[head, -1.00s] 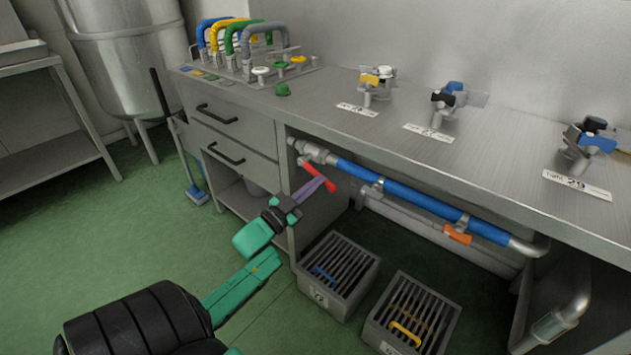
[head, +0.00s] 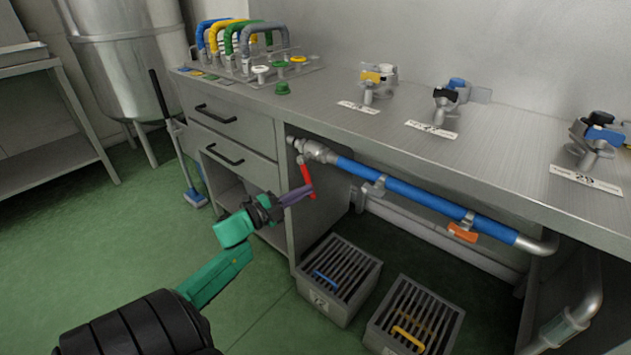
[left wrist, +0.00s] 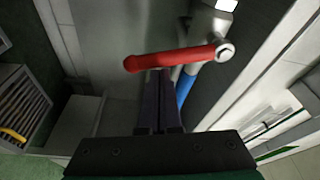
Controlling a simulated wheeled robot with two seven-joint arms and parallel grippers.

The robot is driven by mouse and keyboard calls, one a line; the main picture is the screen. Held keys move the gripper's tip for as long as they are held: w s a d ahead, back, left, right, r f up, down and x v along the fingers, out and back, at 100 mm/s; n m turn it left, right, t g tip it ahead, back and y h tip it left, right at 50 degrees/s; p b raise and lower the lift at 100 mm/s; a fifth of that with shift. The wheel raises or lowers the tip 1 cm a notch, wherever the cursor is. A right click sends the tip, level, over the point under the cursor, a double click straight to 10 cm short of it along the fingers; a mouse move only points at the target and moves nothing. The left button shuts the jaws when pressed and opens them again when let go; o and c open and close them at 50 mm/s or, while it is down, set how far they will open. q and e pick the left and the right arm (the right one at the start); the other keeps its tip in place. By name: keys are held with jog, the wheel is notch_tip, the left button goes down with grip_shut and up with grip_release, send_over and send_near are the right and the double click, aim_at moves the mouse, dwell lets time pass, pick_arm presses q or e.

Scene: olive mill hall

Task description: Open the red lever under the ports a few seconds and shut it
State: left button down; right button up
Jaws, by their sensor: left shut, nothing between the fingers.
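The red lever (head: 306,178) sits on the valve at the left end of the blue pipe under the counter. It hangs steeply down, across the line of the pipe. In the left wrist view the red lever (left wrist: 172,60) lies across the picture with its pivot at the right. My left gripper (head: 309,191) is shut and empty. Its purple fingertips are at the lever's lower part; in the left wrist view the fingertips (left wrist: 158,74) end right at the lever, touching or almost touching. My right gripper is out of view.
An orange lever (head: 463,232) sits farther right on the blue pipe (head: 420,205). Two grated floor boxes (head: 345,310) stand below. Drawers (head: 228,115) are left of the valve. Labelled taps (head: 450,98) stand on the counter. Open green floor lies at the left.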

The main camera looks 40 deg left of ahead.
pick_arm(q)
jog(key=shift+a+f+m+g+b, duration=0.15)
jog(key=shift+a+m+g, duration=0.1)
jog(key=shift+a+m, duration=0.45)
jog(key=shift+a+f+m+g+b, duration=0.2)
jog(key=shift+a+m, duration=0.25)
jog(key=shift+m, duration=0.45)
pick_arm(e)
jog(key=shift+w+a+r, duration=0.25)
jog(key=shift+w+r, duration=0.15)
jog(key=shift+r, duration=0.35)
